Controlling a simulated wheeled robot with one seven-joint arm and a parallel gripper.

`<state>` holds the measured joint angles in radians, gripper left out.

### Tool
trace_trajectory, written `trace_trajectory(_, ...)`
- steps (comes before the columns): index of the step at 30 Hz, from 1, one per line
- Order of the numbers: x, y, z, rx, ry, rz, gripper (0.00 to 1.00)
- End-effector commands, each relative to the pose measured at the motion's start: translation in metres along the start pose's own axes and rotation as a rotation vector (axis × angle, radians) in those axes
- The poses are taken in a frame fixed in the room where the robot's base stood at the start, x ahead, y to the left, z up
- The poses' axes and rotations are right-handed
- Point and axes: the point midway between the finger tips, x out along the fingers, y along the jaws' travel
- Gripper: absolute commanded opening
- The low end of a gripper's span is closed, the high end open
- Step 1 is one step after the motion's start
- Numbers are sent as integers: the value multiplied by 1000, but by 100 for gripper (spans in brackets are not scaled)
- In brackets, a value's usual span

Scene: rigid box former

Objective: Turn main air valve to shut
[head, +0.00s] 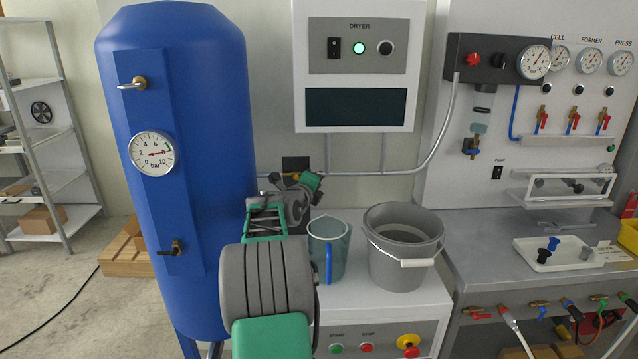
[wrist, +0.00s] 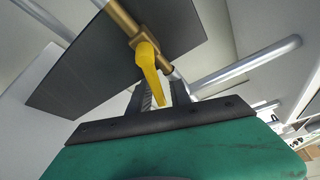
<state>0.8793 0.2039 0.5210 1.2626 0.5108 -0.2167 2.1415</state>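The main air valve has a brass body (wrist: 144,38) on a pipe and a yellow lever (wrist: 148,62), seen in the wrist view in front of a dark plate. The lever points from the brass body towards my gripper. My gripper (wrist: 160,92) has its two dark fingers on either side of the lever, with a gap visible to the right finger; it looks open. Contact with the left finger cannot be told. In the head view my own arm mostly hides the valve below the dark plate (head: 295,163).
The blue air tank (head: 215,120) stands close left of my arm. A dryer box (head: 355,90) hangs above right. A jug (head: 340,240) and a grey bucket (head: 390,270) stand on the white cabinet (head: 340,307) below. A grey pipe (head: 390,172) runs along the wall.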

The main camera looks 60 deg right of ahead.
Motion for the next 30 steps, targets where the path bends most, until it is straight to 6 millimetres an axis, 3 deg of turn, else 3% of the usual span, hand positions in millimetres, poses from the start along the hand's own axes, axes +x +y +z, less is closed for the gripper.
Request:
trace_trajectory(11, -3, 0, -1, 0, 1, -1, 32)
trace_trajectory(22, -68, 0, 0, 1, -1, -1, 32)
trace_trajectory(30, -78, 0, -2, -1, 3, 0, 32)
